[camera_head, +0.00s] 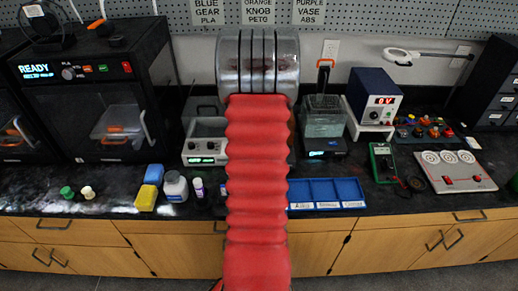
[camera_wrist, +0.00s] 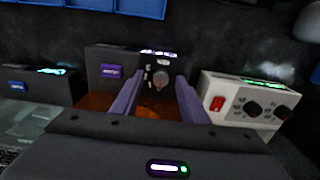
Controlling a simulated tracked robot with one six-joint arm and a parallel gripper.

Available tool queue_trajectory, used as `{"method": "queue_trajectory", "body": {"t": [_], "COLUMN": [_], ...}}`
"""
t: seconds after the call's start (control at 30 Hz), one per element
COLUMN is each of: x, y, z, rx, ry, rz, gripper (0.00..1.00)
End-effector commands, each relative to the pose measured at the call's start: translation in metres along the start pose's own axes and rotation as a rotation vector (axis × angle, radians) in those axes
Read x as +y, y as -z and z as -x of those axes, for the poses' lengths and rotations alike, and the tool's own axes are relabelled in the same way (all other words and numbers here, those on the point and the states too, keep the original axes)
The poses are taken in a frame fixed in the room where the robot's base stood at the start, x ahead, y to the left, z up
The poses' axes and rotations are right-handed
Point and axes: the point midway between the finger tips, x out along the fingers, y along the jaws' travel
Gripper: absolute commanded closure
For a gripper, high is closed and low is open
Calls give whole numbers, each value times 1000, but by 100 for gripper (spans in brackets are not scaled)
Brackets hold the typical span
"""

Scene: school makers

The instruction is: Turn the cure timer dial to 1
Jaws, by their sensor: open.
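The cure timer dial is most likely the round grey knob (camera_wrist: 160,77) on the front of a dark box (camera_wrist: 97,56) in the wrist view. The box has a purple button (camera_wrist: 111,71) and a small lit display (camera_wrist: 158,52). My gripper (camera_wrist: 160,82) is open and empty. Its two fingers point toward the box and flank the knob in the picture. I cannot tell how far their tips are from it, or whether they touch. The knob's pointer and numbers are too small to read. In the head view my red-sleeved arm hides this box and my gripper.
In the wrist view, a white box with knobs (camera_wrist: 254,107) stands right and a dark box with a blue button (camera_wrist: 17,85) left. The head view shows a clear tank (camera_head: 323,122), a blue tray (camera_head: 328,190), bottles (camera_head: 176,186) and a 3D printer (camera_head: 92,100).

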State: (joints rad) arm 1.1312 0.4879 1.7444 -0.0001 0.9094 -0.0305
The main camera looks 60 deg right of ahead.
Motion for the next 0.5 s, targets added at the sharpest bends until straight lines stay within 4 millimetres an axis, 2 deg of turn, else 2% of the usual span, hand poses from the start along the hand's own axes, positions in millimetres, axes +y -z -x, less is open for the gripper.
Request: {"method": "queue_trajectory", "body": {"t": [0.1, 0.37, 0.5], "x": [0, 0, 0], "y": [0, 0, 0], "z": [-7, -8, -8], "rx": [-1, 0, 0], "ry": [0, 0, 0], "rz": [0, 0, 1], "gripper": [60, 60, 67]}}
